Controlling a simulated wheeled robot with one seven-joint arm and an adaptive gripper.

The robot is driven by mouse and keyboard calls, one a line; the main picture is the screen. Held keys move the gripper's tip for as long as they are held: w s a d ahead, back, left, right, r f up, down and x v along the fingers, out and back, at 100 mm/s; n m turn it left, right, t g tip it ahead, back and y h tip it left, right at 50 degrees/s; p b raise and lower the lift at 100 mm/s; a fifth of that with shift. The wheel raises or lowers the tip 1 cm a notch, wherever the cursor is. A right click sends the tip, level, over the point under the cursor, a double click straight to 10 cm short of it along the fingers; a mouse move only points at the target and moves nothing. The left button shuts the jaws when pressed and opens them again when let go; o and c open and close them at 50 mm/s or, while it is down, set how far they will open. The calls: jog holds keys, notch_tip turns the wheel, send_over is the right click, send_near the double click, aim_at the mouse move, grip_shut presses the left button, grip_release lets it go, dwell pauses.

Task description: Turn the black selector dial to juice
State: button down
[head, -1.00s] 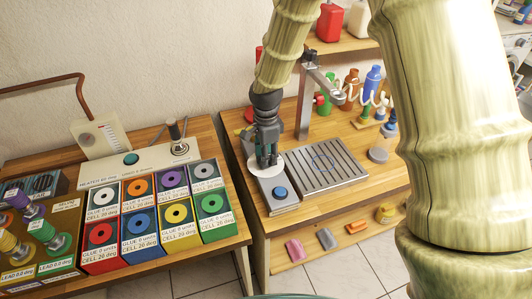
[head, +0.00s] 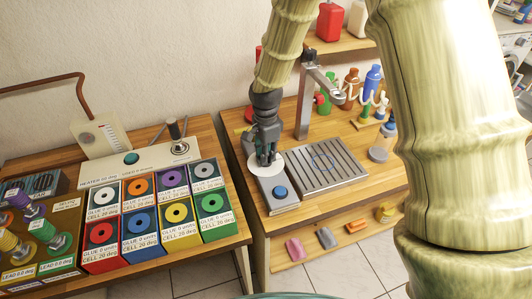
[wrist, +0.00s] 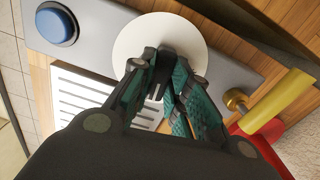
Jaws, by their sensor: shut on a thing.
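The black selector dial (wrist: 156,90) is mostly hidden between my fingers, at the middle of a round white plate (wrist: 128,42). The white plate also shows in the head view (head: 255,167), on the grey control panel (head: 284,207) of the dispenser. My gripper (head: 267,160) points down over the plate and is shut on the dial. Its fingers also show in the wrist view (wrist: 160,85), one on each side of the dial. I cannot read any marks on the plate, and I cannot tell which way the dial points.
A blue button (head: 280,192) sits on the panel in front of the plate. A slatted drip tray (head: 322,168) lies to the right, with a metal post (head: 304,105) behind it. Bottles (head: 373,80) stand at the back right.

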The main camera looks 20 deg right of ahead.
jog(key=n, duration=0.4)
jog(key=shift+p, duration=0.4)
jog(key=n, duration=0.4)
jog(key=n+p, duration=0.1)
jog(key=n, duration=0.3)
jog(key=shift+n, duration=2.2)
jog(key=c, duration=1.4)
grip_release()
jog(key=shift+o, duration=0.2)
jog(key=shift+r, duration=0.1)
